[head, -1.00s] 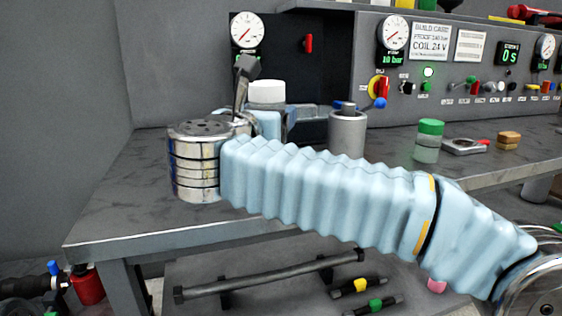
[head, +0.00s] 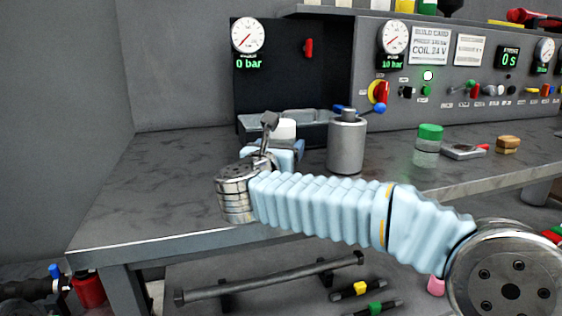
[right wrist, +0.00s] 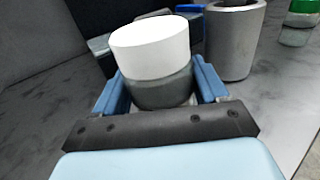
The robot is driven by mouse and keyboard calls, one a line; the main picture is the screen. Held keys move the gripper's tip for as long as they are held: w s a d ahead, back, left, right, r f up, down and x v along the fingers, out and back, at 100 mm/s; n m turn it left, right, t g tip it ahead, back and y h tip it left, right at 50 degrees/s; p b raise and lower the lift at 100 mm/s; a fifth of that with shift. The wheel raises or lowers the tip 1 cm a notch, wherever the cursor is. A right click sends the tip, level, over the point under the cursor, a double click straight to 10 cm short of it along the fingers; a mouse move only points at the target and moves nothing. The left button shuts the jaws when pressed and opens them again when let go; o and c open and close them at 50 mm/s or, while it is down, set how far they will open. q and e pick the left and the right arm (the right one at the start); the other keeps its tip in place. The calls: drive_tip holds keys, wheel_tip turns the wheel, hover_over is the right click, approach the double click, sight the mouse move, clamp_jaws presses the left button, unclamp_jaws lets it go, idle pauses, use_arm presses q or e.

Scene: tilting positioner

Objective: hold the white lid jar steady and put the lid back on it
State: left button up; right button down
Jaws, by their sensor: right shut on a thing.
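The white lid jar has a white lid (head: 286,128) and a grey, see-through body (right wrist: 163,93). In the right wrist view the lid (right wrist: 150,47) sits on top of the body. My right gripper (right wrist: 163,85) is shut on the body, one blue finger on each side, below the lid. In the head view my right gripper (head: 283,150) is partly hidden behind my own wrist, and so is the jar's body. I cannot tell whether the jar's base touches the bench. My left gripper is not in view.
A grey cylinder (head: 347,150) stands close right of the jar, and a green-lidded jar (head: 428,145) farther right. A grey tray (head: 318,118) lies behind, before the panel (head: 460,105). The bench (head: 150,195) is clear at the left, up to its front edge.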

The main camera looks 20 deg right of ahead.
drive_tip(key=f, duration=0.3)
drive_tip(key=shift+w+f, duration=0.2)
drive_tip(key=shift+d, duration=0.1)
drive_tip(key=shift+f, duration=0.15)
drive_tip(key=shift+f, duration=0.1)
drive_tip(key=shift+c, duration=0.2)
unclamp_jaws()
drive_tip(key=shift+s, duration=0.15)
drive_tip(key=b+v, duration=0.2)
drive_tip(key=v, duration=0.8)
drive_tip(key=shift+s+a, duration=0.5)
drive_tip(key=shift+s, duration=0.25)
